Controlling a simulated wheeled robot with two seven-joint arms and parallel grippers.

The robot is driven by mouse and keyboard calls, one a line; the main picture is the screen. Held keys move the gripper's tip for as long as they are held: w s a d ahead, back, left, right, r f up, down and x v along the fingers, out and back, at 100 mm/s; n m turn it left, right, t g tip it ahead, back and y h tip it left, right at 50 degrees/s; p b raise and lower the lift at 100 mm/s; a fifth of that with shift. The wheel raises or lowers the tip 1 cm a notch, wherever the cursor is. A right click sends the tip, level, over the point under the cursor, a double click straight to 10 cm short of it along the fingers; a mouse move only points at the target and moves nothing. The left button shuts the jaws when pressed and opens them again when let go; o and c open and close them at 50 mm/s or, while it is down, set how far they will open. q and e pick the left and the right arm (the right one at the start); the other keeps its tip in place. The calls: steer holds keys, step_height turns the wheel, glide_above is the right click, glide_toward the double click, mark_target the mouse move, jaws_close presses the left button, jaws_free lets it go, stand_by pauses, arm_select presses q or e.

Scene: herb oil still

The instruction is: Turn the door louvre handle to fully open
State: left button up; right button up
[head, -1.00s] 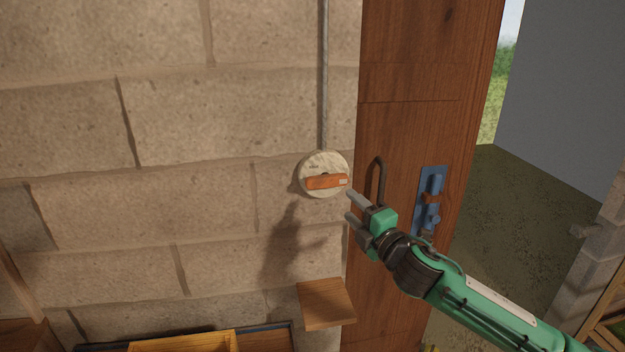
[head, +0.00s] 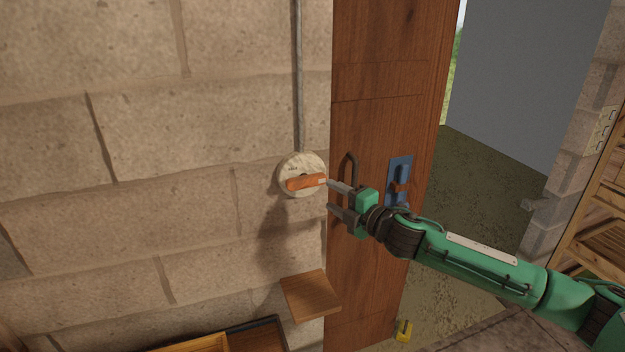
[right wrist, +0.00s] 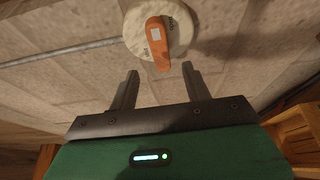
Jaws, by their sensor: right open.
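The louvre handle (head: 305,182) is an orange lever on a round cream dial (head: 290,166) fixed to the stone wall, with a rod running up from it. My right gripper (head: 333,198) is open and empty, just right of and slightly below the lever's tip. In the right wrist view, the lever (right wrist: 157,45) points down toward the gap between the two open fingers (right wrist: 160,80), and the fingers look short of it. My left gripper is not in view.
A small wooden shelf (head: 310,294) juts out below the dial.

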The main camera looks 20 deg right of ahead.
mark_target(310, 184)
steer(key=p+x, duration=0.2)
steer(key=x, duration=0.4)
steer(key=shift+w+a+r, duration=0.1)
steer(key=shift+w+a, duration=0.05)
steer(key=shift+w, duration=0.15)
steer(key=shift+w+a+p, duration=0.3)
steer(key=shift+w+p, duration=0.1)
steer(key=shift+w, duration=0.25)
steer(key=c, duration=1)
